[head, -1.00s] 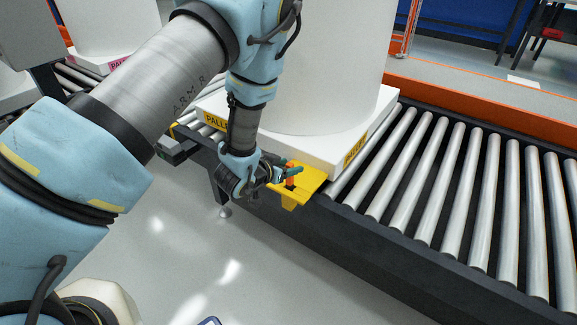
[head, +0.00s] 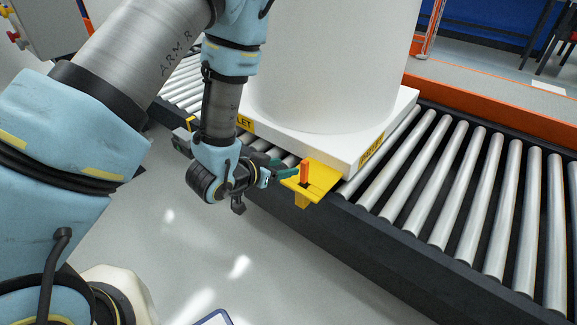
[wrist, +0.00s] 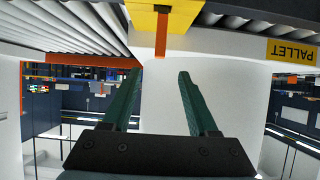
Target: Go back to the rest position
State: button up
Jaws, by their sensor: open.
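My gripper (head: 290,168) is open and empty, with its green fingers pointing at a small orange lever (head: 305,171). The lever stands on a yellow bracket (head: 322,178) at the near side of the roller conveyor. In the wrist view, which looks upside down, the open fingers (wrist: 160,74) show with a gap between them. There the orange lever (wrist: 161,38) lies just beyond the fingertips, apart from both, in front of the yellow bracket (wrist: 178,16).
A white cylindrical tank (head: 325,65) stands on a white pallet (head: 345,145) with yellow labels, on the conveyor. Silver rollers (head: 470,190) to its right are bare. A dark rail (head: 400,255) edges the conveyor.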

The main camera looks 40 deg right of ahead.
dwell(0.5)
jog(key=w+a+r+n+t+y, duration=0.2)
jog(key=w+a, duration=0.3)
jog(key=w, duration=0.1)
jog(key=w+a+r+n+t+y, duration=0.1)
jog(key=w+a+r+n+y, duration=0.15)
jog(key=w+a, duration=0.3)
jog(key=w+a+r+n+y, duration=0.2)
jog(key=a, duration=0.5)
jog(key=w+a+r+n+y, duration=0.2)
jog(key=a+n+y, duration=0.1)
jog(key=a, duration=0.4)
jog(key=s+a+r+n+g+y, duration=0.1)
jog(key=s+a+r+n+g, duration=0.2)
jog(key=a, duration=0.4)
jog(key=s+a+r+n+g+y, duration=0.1)
jog(key=s+a+r+n, duration=0.1)
jog(key=s+a+r, duration=0.35)
notch_tip(320, 180, up, 13)
jog(key=a+p, duration=0.2)
jog(key=p, duration=1.2)
jog(key=shift+s+a+f+g+p, duration=0.15)
jog(key=shift+s+a+g+p, duration=0.05)
jog(key=shift+s+g+p, duration=0.1)
jog(key=shift+m, duration=0.25)
